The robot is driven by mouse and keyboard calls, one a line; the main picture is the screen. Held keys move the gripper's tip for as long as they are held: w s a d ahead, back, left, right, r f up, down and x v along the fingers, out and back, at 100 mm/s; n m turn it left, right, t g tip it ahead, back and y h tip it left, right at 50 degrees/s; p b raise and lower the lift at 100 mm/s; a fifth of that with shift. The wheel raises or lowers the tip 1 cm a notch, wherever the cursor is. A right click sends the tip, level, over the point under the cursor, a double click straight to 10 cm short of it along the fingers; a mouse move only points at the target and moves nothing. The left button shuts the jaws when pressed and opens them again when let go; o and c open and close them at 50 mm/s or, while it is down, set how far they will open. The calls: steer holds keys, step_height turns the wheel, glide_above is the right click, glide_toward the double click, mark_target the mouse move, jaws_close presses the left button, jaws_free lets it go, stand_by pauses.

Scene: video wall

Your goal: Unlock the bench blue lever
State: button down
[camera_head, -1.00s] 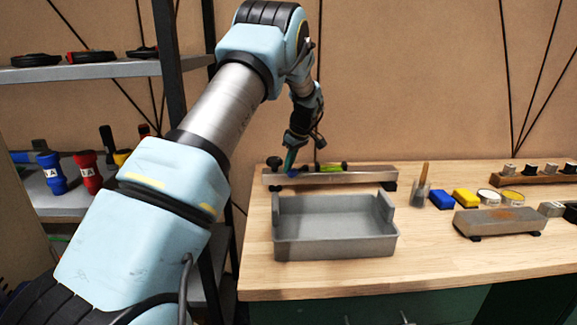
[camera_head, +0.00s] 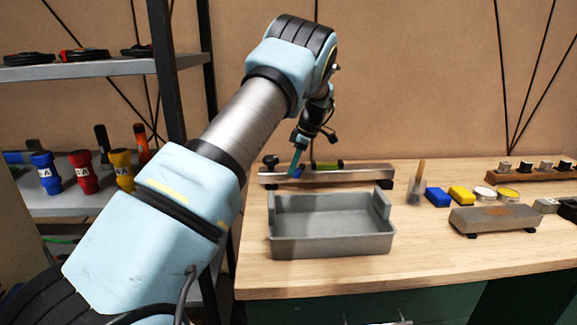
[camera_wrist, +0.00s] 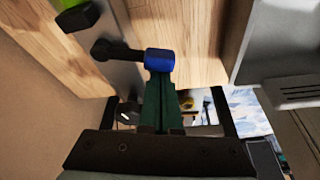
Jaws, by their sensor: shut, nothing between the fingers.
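The blue lever (camera_wrist: 160,61) has a blue grip on a dark arm, mounted on a metal bar (camera_head: 350,176) at the back of the bench. It also shows small in the head view (camera_head: 297,173). In the wrist view its dark arm points right from its pivot. My gripper (camera_wrist: 158,82) is shut and empty, its green fingertips right at the blue grip. I cannot tell whether they touch it. In the head view my gripper (camera_head: 295,166) points down at the lever from above.
A green-handled lever (camera_head: 327,165) and a black knob (camera_head: 270,162) sit on the same bar. A grey tray (camera_head: 332,247) stands in front. A brush cup (camera_head: 415,192), blue and yellow blocks and a stone block (camera_head: 495,219) are to the right. A shelf (camera_head: 75,204) stands left.

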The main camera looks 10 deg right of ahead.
mark_target(300, 176)
steer(key=n, duration=0.1)
steer(key=s+d+n+g+p, duration=0.1)
steer(key=shift+d+n, duration=0.3)
steer(key=shift+n, duration=0.1)
steer(key=n, duration=0.1)
steer(key=d+n+p, duration=0.1)
steer(key=shift+s+d+r+n+g, duration=0.1)
steer(key=shift+s+d+n+g, duration=0.1)
steer(key=shift+s+n+g, duration=0.15)
steer(key=shift+s+d, duration=0.25)
steer(key=shift+s, duration=0.4)
